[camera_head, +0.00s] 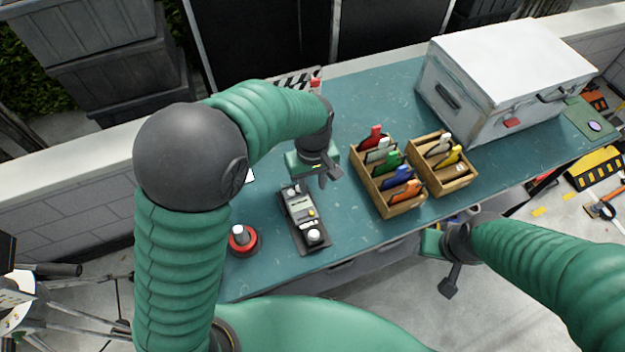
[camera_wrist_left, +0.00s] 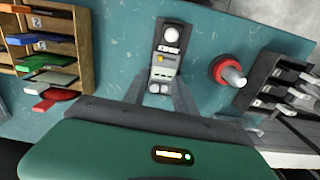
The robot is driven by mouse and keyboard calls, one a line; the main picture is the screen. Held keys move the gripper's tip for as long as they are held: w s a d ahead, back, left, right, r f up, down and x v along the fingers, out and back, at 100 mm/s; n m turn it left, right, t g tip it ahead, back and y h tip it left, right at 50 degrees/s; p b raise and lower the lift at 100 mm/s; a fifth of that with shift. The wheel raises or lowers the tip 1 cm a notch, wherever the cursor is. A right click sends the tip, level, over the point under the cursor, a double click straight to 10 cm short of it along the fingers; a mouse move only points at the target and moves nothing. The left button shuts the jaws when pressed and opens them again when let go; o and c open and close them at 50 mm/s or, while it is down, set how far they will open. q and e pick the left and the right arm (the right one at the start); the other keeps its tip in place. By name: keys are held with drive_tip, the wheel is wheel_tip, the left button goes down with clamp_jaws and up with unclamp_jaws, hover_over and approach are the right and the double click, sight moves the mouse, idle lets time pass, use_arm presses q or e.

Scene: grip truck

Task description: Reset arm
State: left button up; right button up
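My left gripper (camera_head: 328,178) hangs above the teal table, just behind and right of a grey handheld device (camera_head: 302,215) with a small screen and a knob. In the left wrist view the left gripper (camera_wrist_left: 156,84) shows two dark fingers apart with nothing held, and the device (camera_wrist_left: 164,60) lies beyond the gap between them. My right gripper (camera_head: 449,275) is low beside the table's front edge, over the pale floor. Its finger gap does not show clearly, and I see nothing in it.
A red round button (camera_head: 243,240) sits left of the device. Two wooden racks (camera_head: 390,203) with coloured cards stand to the right. A white case (camera_head: 505,75) is at the back right of the table (camera_head: 375,100). Dark crates (camera_head: 115,85) stand behind the left wall.

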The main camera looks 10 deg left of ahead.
use_arm(q)
drive_tip(key=shift+r, duration=0.95)
drive_tip(key=s+a+f+m+t+b, duration=0.1)
drive_tip(key=s+a+m, duration=0.2)
drive_tip(key=s+a, duration=0.2)
drive_tip(key=s+a+f+m+t, duration=0.1)
drive_tip(key=s+a+f+m, duration=0.1)
drive_tip(key=s+a, duration=0.3)
drive_tip(key=shift+s+f+m+t+b, duration=0.3)
drive_tip(key=shift+s+m+b, duration=0.1)
drive_tip(key=shift+s+m, duration=0.25)
drive_tip(key=shift+a+r, duration=0.1)
drive_tip(key=shift+a, duration=0.15)
